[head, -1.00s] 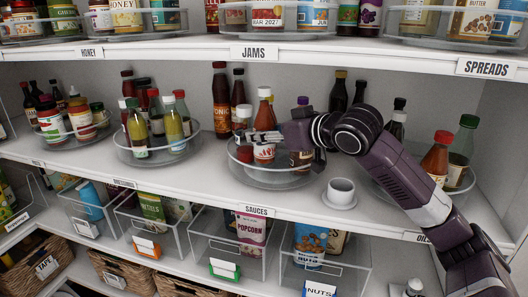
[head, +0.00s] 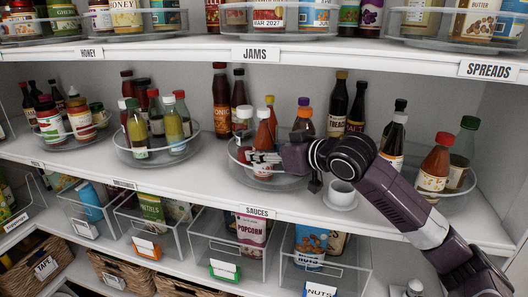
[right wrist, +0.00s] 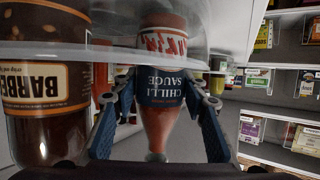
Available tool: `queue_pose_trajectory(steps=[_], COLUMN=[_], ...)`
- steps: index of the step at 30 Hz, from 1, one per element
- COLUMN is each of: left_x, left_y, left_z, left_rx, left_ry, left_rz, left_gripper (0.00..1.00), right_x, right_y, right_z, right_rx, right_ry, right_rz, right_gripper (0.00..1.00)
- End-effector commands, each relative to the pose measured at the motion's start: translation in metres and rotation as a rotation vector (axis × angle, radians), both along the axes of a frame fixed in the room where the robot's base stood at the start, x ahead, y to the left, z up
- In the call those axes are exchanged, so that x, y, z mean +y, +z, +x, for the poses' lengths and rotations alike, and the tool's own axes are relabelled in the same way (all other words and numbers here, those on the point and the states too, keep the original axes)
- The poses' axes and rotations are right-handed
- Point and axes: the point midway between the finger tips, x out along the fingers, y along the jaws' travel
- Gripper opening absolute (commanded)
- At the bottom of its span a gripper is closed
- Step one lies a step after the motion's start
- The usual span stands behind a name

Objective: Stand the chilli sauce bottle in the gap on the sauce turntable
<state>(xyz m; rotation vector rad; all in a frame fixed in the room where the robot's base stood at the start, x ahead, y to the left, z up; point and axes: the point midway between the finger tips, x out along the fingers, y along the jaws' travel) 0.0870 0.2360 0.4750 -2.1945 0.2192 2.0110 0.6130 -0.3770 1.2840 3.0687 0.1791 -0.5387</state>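My left gripper is not in view.
A white-capped bottle (head: 243,124) stands close on the left; a barbecue bottle (right wrist: 45,100) is near in the wrist view.

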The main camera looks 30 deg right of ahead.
Motion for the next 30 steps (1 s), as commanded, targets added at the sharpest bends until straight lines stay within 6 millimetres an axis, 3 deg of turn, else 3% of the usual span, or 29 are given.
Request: queue_pose_trajectory(steps=[14, 30], left_x=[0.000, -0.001], left_y=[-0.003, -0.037], left_z=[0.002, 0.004], left_rx=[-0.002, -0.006], left_ry=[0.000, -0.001], left_rz=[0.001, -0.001], left_gripper=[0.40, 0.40], right_x=[-0.002, -0.009], right_y=[0.003, 0.028], right_z=[-0.007, -0.075], right_rx=[0.001, -0.001], right_ry=[-0.002, -0.001], right_rz=[-0.002, 0.001], right_gripper=[0.46, 0.46])
